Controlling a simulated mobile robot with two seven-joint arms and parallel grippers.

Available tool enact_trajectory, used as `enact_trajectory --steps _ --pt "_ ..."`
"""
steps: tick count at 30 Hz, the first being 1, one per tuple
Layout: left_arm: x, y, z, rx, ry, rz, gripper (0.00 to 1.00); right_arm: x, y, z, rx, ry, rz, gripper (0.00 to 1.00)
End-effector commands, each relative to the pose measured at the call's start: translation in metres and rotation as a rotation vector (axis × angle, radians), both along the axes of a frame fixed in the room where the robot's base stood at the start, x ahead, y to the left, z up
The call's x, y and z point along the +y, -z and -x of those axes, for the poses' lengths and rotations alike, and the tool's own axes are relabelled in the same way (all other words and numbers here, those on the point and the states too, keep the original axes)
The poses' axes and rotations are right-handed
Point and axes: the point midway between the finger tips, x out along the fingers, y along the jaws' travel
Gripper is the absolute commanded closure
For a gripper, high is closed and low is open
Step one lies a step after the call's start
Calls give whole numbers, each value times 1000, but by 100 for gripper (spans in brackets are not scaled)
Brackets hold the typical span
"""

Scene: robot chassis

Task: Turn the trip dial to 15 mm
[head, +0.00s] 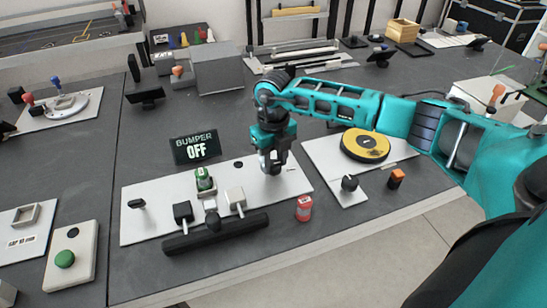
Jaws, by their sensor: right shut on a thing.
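My right gripper (272,168) points down at the right part of a light grey panel (146,218). It is shut on what appears to be the trip dial, which the fingers hide almost fully; its scale and setting cannot be read. On the panel stand a green-topped block (205,180), a black block (183,211) and a white block (236,197). A long black bumper bar (216,233) lies along the front edge. My left gripper is not in view.
A red block (304,209) stands just off the panel's right front. Further right, another panel holds a yellow disc (365,146) and a black knob (349,184), with an orange-and-black block (396,179) beside it.

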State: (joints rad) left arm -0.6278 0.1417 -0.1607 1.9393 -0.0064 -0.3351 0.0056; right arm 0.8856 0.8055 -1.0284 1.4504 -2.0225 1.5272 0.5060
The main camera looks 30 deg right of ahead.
Motion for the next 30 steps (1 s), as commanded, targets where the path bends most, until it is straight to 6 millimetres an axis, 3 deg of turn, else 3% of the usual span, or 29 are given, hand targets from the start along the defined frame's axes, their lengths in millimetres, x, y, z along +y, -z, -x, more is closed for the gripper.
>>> enact_trajectory --steps 13,14,15,22,30 --pt "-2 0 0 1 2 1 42 -1 -1 -1 -3 14 0 89" --pt "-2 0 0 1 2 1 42 -1 -1 -1 -3 14 0 58" --pt "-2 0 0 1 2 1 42 -1 -1 -1 -3 14 0 54" --pt "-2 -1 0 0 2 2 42 0 -1 0 -1 12 0 33" --pt "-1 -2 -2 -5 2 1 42 0 -3 0 -2 10 0 33"
